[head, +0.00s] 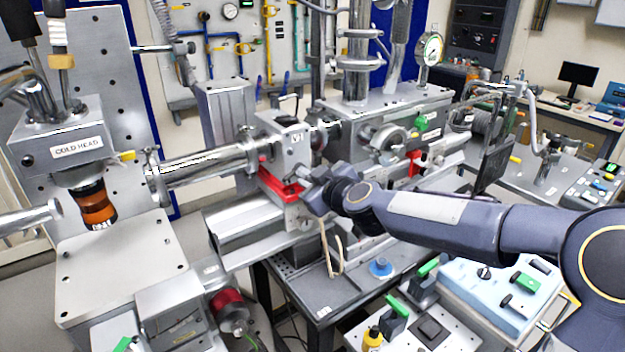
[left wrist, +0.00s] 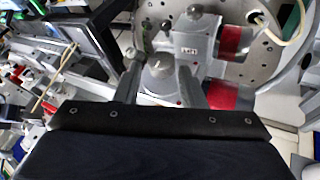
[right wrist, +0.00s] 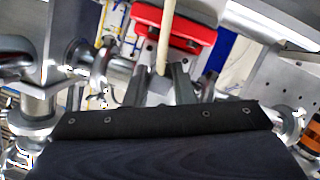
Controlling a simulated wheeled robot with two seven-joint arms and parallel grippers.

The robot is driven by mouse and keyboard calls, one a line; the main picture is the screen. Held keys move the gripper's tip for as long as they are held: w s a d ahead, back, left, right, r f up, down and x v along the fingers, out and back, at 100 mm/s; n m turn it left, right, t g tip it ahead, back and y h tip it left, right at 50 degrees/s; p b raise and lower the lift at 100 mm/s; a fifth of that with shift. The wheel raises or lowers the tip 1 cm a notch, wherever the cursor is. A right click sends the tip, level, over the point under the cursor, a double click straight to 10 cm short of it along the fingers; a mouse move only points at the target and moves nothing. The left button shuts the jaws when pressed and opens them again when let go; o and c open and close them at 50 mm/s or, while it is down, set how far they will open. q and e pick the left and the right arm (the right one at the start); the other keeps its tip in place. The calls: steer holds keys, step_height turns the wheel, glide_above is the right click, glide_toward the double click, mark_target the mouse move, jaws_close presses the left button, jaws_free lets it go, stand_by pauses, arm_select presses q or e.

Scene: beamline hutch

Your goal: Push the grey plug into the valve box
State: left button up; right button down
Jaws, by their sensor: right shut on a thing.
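The valve box (head: 297,143) is a grey metal block with a dark label, set in the beam pipe. My right gripper (head: 308,190) is just in front of its lower part, beside a red bracket (head: 278,186). In the right wrist view its fingers (right wrist: 160,88) are shut on the grey plug (right wrist: 158,87), which is partly hidden between them. A beige cable (right wrist: 165,40) runs up from there; it hangs as a loop in the head view (head: 337,258). I cannot tell whether plug and box touch. My left gripper (left wrist: 160,88) shows only in its wrist view, fingers apart and empty.
The left wrist view shows a labelled grey housing (left wrist: 190,50) with red parts beyond the fingers. Below my right arm are a blue round knob (head: 380,267) and a light-blue control box (head: 500,290). A cold head (head: 75,150) stands at left.

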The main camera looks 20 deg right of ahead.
steer(key=c, duration=1.1)
jaws_free()
steer(key=shift+c, duration=0.2)
steer(key=shift+s, duration=0.1)
steer(key=v, duration=0.8)
steer(key=s+d+f+m+g, duration=0.1)
steer(key=s+f+m+g, duration=0.3)
steer(key=s, duration=1)
steer(key=s+d+f+m+g, duration=0.1)
steer(key=s+f+m+g, duration=0.3)
steer(key=s+f, duration=0.7)
steer(key=s+m, duration=0.1)
steer(key=s, duration=0.3)
steer(key=shift+f+g+b, duration=0.2)
steer(key=shift+g+b, duration=0.1)
steer(key=shift+g, duration=0.1)
